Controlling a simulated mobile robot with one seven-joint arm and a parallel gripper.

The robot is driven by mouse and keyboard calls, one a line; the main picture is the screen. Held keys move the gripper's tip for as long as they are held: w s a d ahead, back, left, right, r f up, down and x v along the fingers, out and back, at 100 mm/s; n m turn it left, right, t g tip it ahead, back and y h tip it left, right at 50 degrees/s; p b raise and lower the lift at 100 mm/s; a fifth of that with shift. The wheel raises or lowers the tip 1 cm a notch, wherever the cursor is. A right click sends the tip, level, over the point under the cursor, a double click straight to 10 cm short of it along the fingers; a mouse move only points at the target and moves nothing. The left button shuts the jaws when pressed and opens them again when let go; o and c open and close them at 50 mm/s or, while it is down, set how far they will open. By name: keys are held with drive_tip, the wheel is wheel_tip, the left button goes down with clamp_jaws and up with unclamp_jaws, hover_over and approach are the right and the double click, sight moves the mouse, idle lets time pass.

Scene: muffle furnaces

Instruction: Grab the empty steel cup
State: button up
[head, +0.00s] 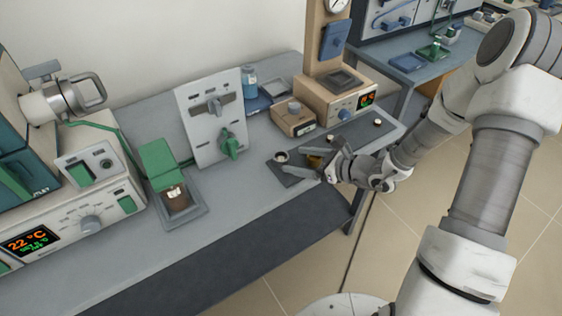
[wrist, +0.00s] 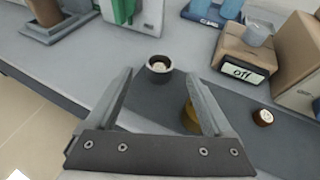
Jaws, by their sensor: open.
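A small grey steel-looking cup (head: 282,157) stands upright on a dark strip on the bench. In the wrist view this cup (wrist: 159,69) sits just beyond the fingertips, about midway between them, with a pale patch inside; I cannot tell if it is empty. My gripper (head: 308,157) is open and low over the bench. In the wrist view my gripper (wrist: 160,78) has its two fingers spread wide with nothing gripped. A brass-coloured cup (wrist: 189,119) is by the right finger, partly hidden by it.
A small brown cup with pale contents (wrist: 263,117) stands at the right. A tan box with an "off" display (wrist: 244,55) stands behind. A panel with a green knob (head: 214,117) stands behind left. A brown cup in a grey tray (head: 178,222) is further left. Front bench is clear.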

sight(276, 156)
drive_tip(key=b+x, duration=0.1)
drive_tip(key=x, duration=0.4)
clamp_jaws()
idle(0.3)
